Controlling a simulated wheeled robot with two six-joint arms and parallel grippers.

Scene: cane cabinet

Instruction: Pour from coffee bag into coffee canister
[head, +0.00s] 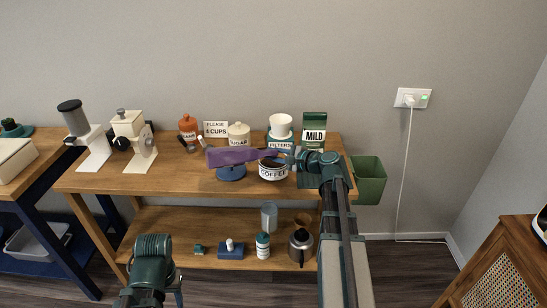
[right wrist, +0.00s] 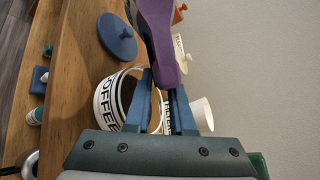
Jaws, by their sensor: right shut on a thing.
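A purple coffee bag (head: 228,156) lies on its side in the air above the table, its far end pointing left in the head view. My right gripper (head: 290,157) is shut on it, and the fingers pinch the purple bag (right wrist: 162,45) in the right wrist view. The white coffee canister (head: 273,173), lettered COFFEE, stands upright below the gripper, with its top open. It also shows beside the fingers in the right wrist view (right wrist: 108,100). The blue round lid (head: 231,174) lies on the table left of the canister. Part of my left arm shows at the bottom, without a clear gripper.
Behind stand a sugar jar (head: 238,136), a filters canister (head: 280,143) with a white cup on it, and a green MILD bag (head: 314,132). An orange jar (head: 188,126) and coffee machines are left. A green bin (head: 369,180) hangs at the right end.

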